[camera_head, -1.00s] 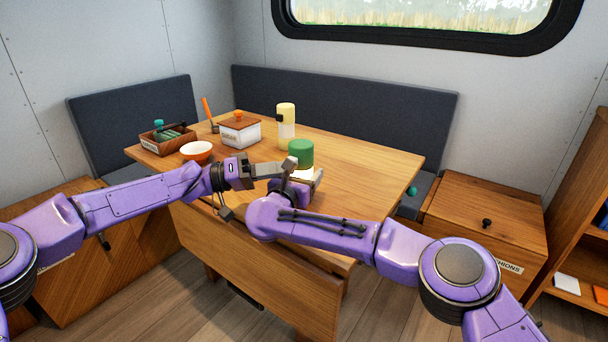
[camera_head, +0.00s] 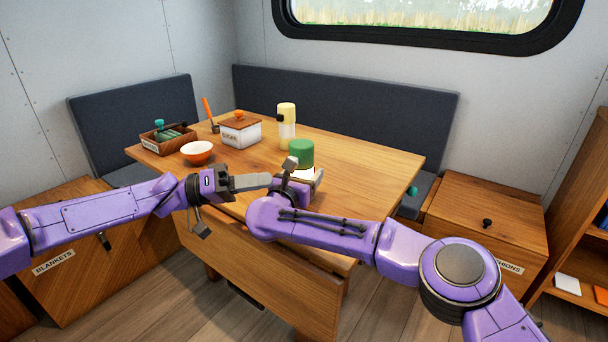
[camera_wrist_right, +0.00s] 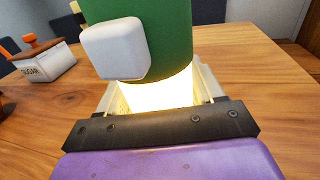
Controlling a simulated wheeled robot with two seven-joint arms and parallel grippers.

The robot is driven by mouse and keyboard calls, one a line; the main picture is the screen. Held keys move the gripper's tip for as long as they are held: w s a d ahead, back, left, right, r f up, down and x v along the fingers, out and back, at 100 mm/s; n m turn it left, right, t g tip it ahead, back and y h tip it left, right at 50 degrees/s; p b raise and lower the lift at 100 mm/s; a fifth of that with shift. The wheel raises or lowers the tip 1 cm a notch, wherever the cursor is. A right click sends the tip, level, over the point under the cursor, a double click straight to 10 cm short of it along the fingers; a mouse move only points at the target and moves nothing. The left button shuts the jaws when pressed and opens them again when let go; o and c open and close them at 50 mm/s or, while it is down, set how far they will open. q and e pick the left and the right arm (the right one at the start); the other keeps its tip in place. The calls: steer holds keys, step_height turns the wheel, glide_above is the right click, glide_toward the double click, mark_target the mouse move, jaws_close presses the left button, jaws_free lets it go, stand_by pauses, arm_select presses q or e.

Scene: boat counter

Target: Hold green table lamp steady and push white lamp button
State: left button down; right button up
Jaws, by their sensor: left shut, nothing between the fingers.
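The green table lamp (camera_head: 300,154) stands on the table, with a green shade above a pale lower part. In the right wrist view its green shade (camera_wrist_right: 165,40) fills the top, and the part below glows brightly. The white button (camera_wrist_right: 115,48) is a rounded block on the shade's near side; it looks greyish in the head view (camera_head: 290,163). My right gripper (camera_head: 303,179) has a finger on each side of the glowing lower part and is closed around it; the contact itself is hidden by glare. My left gripper (camera_head: 269,180) is shut and empty, left of the lamp and apart from the button.
The wooden table's right half (camera_head: 370,165) is clear. Bench backs (camera_head: 345,105) border it behind.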

steer(key=o, duration=0.5)
